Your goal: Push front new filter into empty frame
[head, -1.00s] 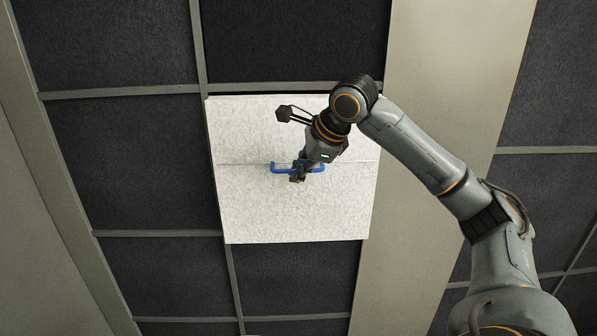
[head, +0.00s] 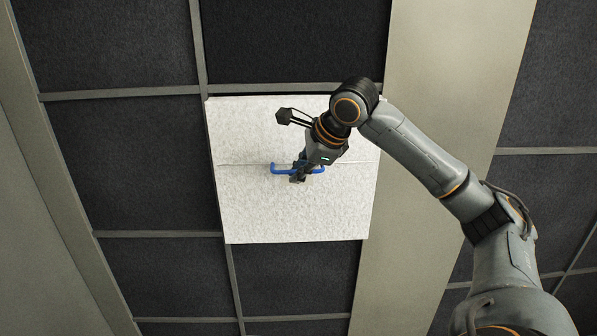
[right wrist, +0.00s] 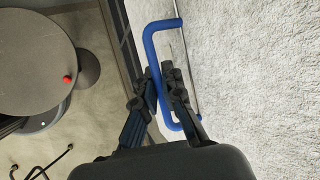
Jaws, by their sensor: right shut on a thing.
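The new filter (head: 290,215) is a white, felt-like square panel with a line across its middle and a blue handle (head: 283,171) on its face. It covers one cell of the dark panel grid in the head view; whether it sits flush in the frame I cannot tell. My right gripper (head: 299,174) is shut on the blue handle. In the right wrist view the fingers (right wrist: 160,92) close around the blue bar (right wrist: 153,58), and the white filter face (right wrist: 250,70) fills the right side. My left gripper is not in view.
Dark filter panels (head: 125,160) in grey frame bars surround the white one. A wide beige strip (head: 425,80) runs to its right. In the right wrist view a round table (right wrist: 35,60) with a small red ball (right wrist: 67,79) stands at the left.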

